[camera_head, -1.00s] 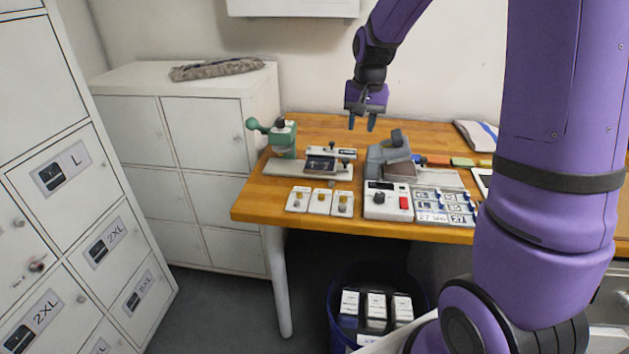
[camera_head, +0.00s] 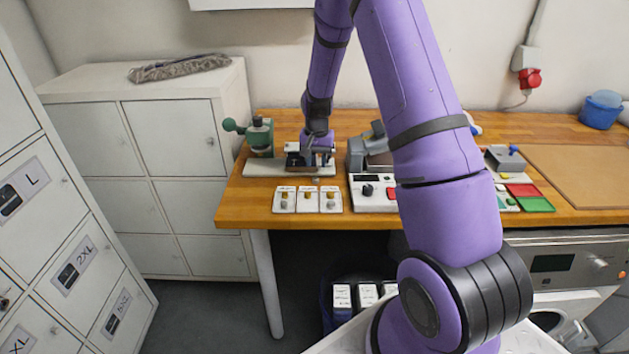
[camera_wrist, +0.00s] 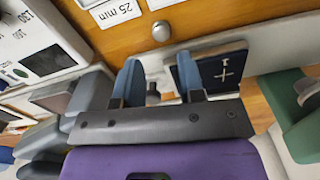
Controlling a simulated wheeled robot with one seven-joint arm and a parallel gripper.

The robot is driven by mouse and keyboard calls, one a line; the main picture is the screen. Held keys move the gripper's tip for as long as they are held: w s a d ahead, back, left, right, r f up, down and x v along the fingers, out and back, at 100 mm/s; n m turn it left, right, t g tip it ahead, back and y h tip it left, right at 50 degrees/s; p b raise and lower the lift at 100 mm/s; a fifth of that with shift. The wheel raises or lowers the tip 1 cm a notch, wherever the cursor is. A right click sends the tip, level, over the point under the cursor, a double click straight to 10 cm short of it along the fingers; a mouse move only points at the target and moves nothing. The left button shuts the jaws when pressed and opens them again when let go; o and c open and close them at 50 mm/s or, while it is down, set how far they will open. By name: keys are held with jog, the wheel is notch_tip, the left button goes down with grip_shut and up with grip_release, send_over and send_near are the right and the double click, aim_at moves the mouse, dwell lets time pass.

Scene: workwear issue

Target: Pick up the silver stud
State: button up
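The silver stud appears as a small rounded grey piece (camera_wrist: 161,31) on the wood in the wrist view, beyond my fingertips and apart from them. In the head view, a small grey piece (camera_head: 316,180) lies in front of my gripper, near the cards. My gripper (camera_wrist: 158,75) is open, its two blue fingers spread. A small dark knob (camera_wrist: 153,92) shows between the fingers; I cannot tell whether they touch it. In the head view my gripper (camera_head: 318,150) is over the pale fixture base (camera_head: 268,168), with its fingertips hard to make out.
Three white cards (camera_head: 307,205) with small metal pieces lie near the table's front edge. A green hand press (camera_head: 259,134) stands left of my gripper. A white control box (camera_head: 366,202) and grey device (camera_head: 357,152) stand to the right, partly behind my arm.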

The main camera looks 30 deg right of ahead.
aim_at(316, 178)
jog(key=shift+s+a+f, duration=0.1)
jog(key=shift+f, duration=1.4)
jog(key=shift+a+f, duration=0.1)
jog(key=shift+f, duration=1.4)
grip_shut()
